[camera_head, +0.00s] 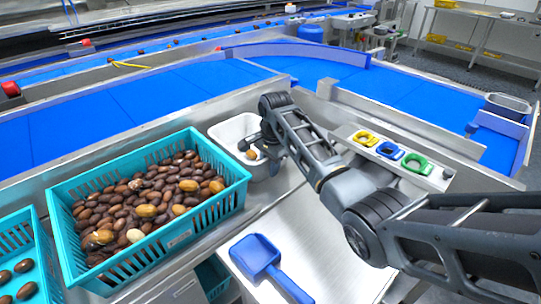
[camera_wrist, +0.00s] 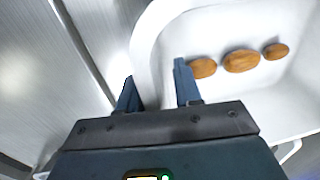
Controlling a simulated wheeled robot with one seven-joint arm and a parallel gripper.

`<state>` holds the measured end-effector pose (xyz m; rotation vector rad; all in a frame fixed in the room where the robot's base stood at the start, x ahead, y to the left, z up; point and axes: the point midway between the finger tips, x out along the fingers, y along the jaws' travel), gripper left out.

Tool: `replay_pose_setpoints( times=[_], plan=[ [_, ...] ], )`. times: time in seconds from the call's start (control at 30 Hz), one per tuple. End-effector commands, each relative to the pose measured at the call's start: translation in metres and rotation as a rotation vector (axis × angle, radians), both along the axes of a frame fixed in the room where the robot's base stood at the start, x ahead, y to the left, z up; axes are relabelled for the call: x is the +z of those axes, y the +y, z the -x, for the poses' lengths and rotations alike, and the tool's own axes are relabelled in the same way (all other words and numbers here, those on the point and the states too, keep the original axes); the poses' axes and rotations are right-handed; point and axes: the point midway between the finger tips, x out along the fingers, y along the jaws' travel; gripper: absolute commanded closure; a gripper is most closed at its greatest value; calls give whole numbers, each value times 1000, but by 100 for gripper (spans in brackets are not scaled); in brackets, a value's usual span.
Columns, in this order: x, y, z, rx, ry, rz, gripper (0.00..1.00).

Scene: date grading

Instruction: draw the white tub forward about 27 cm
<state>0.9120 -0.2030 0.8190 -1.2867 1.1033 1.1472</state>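The white tub (camera_head: 222,131) stands on the steel surface behind the teal crate's right corner. A few brown dates show inside it. My gripper (camera_head: 257,143) reaches down at the tub's right part and hides some of it. In the wrist view my gripper (camera_wrist: 157,88) has its two fingers apart. The tub's white rim (camera_wrist: 148,45) passes between them, with the left finger outside and the right finger on the inner side. I see no clear contact with the wall. Several dates (camera_wrist: 241,61) lie in the tub beyond the right finger.
A teal crate (camera_head: 216,212) full of dates stands at the left front of the tub. A blue scoop (camera_head: 255,254) lies on the steel bench (camera_head: 310,240) in front. A panel with yellow, blue and green rings (camera_head: 389,150) is at the right. Blue belts (camera_head: 120,105) run behind.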

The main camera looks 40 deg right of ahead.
Motion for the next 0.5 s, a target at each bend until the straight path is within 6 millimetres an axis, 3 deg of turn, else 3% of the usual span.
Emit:
replay_pose_setpoints(
  times=[0.43,0.5],
  plan=[
    [-8,0,-1,-1,-1,0,66],
    [-8,0,-1,-1,-1,0,72]
  ],
)
